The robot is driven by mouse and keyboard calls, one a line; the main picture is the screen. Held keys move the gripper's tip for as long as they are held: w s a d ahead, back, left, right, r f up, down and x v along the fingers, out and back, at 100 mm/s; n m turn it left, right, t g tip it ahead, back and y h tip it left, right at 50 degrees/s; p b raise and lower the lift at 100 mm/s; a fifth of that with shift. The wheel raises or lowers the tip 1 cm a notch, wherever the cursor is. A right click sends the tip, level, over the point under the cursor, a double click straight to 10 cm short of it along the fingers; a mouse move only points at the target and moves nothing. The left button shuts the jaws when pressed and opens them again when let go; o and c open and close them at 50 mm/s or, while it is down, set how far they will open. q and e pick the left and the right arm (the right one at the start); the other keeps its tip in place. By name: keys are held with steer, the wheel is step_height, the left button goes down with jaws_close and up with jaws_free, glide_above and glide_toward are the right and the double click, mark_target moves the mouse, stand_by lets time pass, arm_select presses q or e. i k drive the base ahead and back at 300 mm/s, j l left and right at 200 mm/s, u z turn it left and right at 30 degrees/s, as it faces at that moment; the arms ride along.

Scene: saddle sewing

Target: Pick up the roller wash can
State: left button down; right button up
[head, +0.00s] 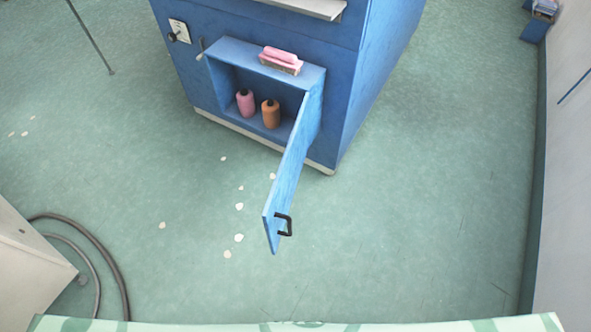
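Two small cans or bottles with dark caps stand upright inside the open compartment of the blue cabinet (350,60). One is a pink can (246,103) on the left, the other an orange can (270,114) on the right. I cannot tell by any label which is the roller wash can. The compartment's blue door (290,175) stands open toward me, with a black handle (287,225). Neither of my grippers is in view.
A pink-handled brush (281,60) lies on the ledge above the compartment. A dark hose (105,255) lies at the lower left beside a pale box (30,265). White scraps dot the green floor (420,220), which is otherwise open to the right.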

mark_target(245, 97)
steer(key=z, duration=0.45)
steer(key=i+j+z, duration=0.15)
steer(key=j+z, duration=0.15)
steer(key=j, duration=0.15)
steer(key=i+j+z, duration=0.15)
steer(key=j+z, duration=0.15)
steer(key=j, duration=0.15)
steer(key=j+z, duration=0.35)
steer(key=i+j, duration=0.1)
steer(key=j, duration=1.05)
steer(key=i+j+z, duration=0.15)
steer(key=j, duration=1)
steer(key=k, duration=0.05)
